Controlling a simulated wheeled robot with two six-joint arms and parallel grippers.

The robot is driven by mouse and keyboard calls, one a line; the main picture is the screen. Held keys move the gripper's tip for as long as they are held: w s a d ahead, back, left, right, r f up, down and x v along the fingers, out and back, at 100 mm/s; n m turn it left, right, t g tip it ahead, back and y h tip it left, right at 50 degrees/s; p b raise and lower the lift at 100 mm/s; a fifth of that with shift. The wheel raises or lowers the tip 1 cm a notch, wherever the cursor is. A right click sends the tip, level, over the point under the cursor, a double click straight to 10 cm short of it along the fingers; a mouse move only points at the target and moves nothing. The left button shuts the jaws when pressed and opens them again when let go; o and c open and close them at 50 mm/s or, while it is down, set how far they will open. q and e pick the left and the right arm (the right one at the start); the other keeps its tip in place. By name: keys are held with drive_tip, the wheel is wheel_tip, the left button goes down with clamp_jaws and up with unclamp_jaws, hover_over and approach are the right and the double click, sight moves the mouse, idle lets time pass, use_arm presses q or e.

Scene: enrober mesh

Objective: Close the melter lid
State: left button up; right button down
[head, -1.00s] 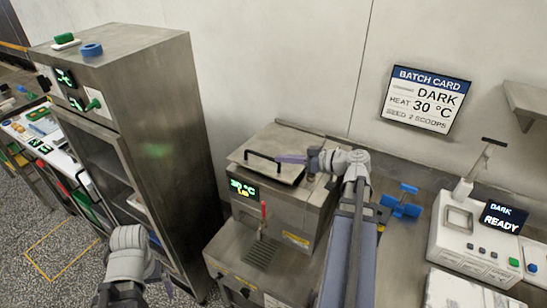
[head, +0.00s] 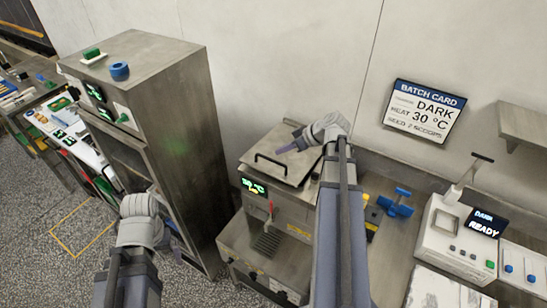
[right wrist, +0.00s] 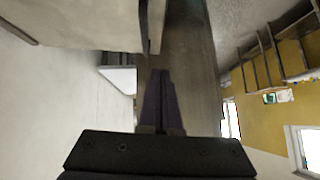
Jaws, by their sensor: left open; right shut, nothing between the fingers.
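The melter (head: 275,215) is a steel box with a green display on its front. Its lid (head: 287,172) is a flat steel plate with a dark bar handle (head: 262,160); it looks flat on the melter's top, though I cannot tell if a small gap is left. My right gripper (head: 288,148) is shut and empty, just over the lid's rear part and behind the handle; I cannot tell if it touches. Its purple fingers also show together in the right wrist view (right wrist: 160,100). My left gripper (head: 172,232) is open, low in front of the cabinet, its fingers mostly hidden.
A tall steel cabinet (head: 165,130) stands left of the melter. A blue valve-like object (head: 396,202) and a white scale-like machine (head: 455,235) with a READY screen are to the right. A batch card (head: 424,110) hangs on the wall.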

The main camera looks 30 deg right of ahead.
drive_tip(key=b, duration=0.8)
hover_over(269, 174)
drive_tip(key=w, duration=0.2)
wheel_tip(269, 174, down, 9)
drive_tip(key=shift+a+r, duration=0.15)
drive_tip(key=shift+r, duration=0.05)
drive_tip(key=shift+a+f+b, duration=0.1)
drive_tip(key=shift+f+b, duration=0.8)
drive_tip(key=shift+f, duration=0.05)
drive_tip(key=shift+f, duration=0.1)
drive_tip(key=f+b, duration=0.4)
drive_tip(key=shift+s+a+f+b, duration=0.2)
drive_tip(key=shift+a+f+b, duration=0.05)
drive_tip(key=shift+b, duration=0.15)
drive_tip(key=shift+s+a+r, duration=0.15)
drive_tip(key=shift+s, duration=0.15)
